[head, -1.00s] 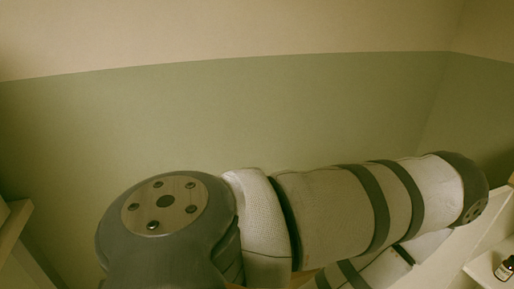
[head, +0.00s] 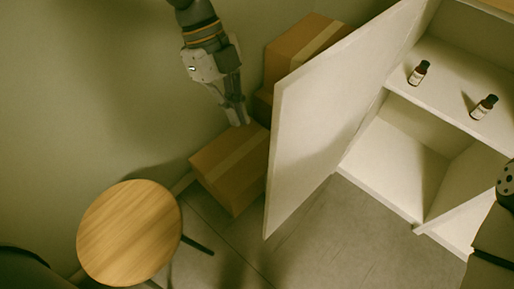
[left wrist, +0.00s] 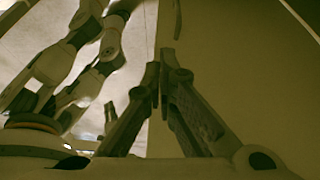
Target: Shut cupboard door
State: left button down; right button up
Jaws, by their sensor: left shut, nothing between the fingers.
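The white cupboard (head: 400,150) stands at the right in the head view. Its door (head: 318,115) is swung wide open, with its edge toward the lower left. My left gripper (head: 240,119) points down on the left of the door, apart from it in the picture. It is shut and empty. In the left wrist view the closed fingers (left wrist: 163,88) stand before a large plain surface, which I cannot surely name. Part of my right arm shows at the right edge of the head view. My right gripper is out of view.
Two small dark bottles, one on the left (head: 418,73) and one on the right (head: 484,107), stand on the cupboard shelf. Cardboard boxes (head: 228,170) are stacked against the wall behind the door. A round wooden stool (head: 130,232) stands at lower left. The floor before the door is clear.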

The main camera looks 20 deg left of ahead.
pick_arm(q)
jog(key=s+d+f+m, duration=0.1)
jog(key=s+d+f, duration=0.1)
jog(key=d+f, duration=0.4)
jog(key=shift+s+f, duration=0.25)
jog(key=shift+f, duration=0.5)
